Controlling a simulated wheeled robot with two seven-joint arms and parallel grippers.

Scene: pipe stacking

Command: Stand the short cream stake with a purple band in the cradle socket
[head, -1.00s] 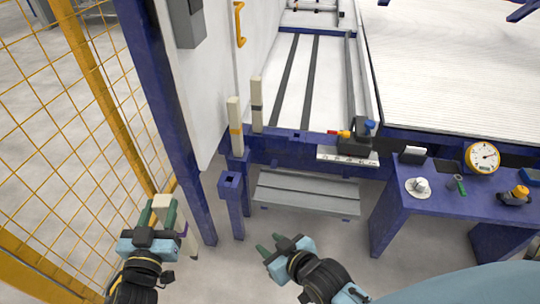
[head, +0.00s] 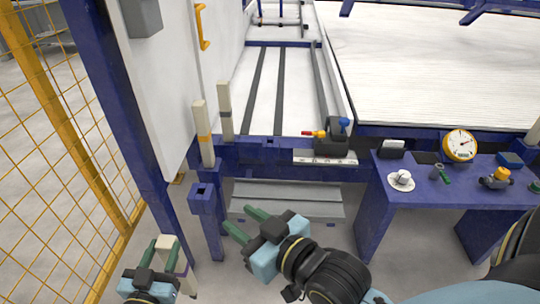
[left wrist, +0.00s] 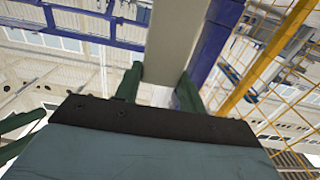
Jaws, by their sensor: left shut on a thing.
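The short cream stake with a purple band (head: 166,243) stands roughly upright in my left gripper (head: 159,254), at the lower left of the head view. My left gripper is shut on it, and its top sticks up between the green fingers. The left wrist view shows the stake (left wrist: 172,38) between the fingers. A blue post with an open, empty square socket (head: 202,192) stands up and to the right of the held stake, apart from it. My right gripper (head: 242,222) is open and empty, to the right of that post. The stake's lower end is partly hidden.
Two cream stakes, one with an orange band (head: 203,125) and one with a grey band (head: 225,105), stand behind the socket post. A blue upright (head: 130,130) and yellow mesh fence (head: 50,130) are on the left. A grey step (head: 290,200) and blue bench (head: 440,192) are on the right.

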